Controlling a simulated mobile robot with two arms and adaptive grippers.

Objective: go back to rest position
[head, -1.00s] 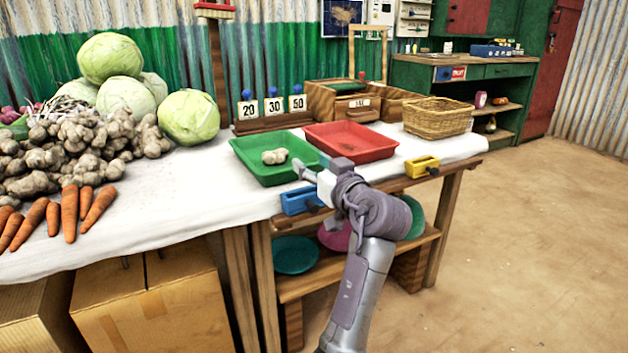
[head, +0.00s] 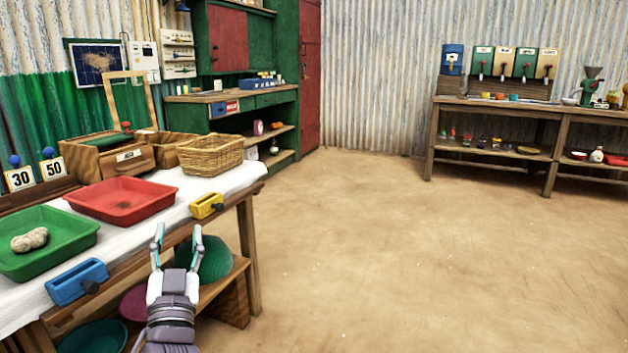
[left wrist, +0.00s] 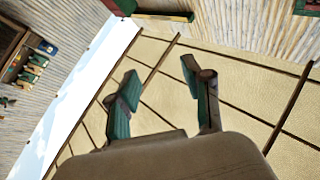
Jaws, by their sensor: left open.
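My left gripper (head: 177,240) is open and empty in the head view. Its two fingers point up and away, in front of the stall table's front edge and clear of the tabletop. In the left wrist view the open fingers (left wrist: 158,90) have only walls and roof beyond them. A green tray (head: 75,243) holding a pale ginger-like root (head: 30,240) stands on the table to the left of the gripper. My right gripper is not in view.
On the table are a red tray (head: 122,199), a wicker basket (head: 210,155) and a wooden box (head: 100,160). Blue (head: 76,282) and yellow (head: 206,206) blocks sit at its front edge. Open floor lies to the right, with a dispenser bench (head: 490,110) at the back.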

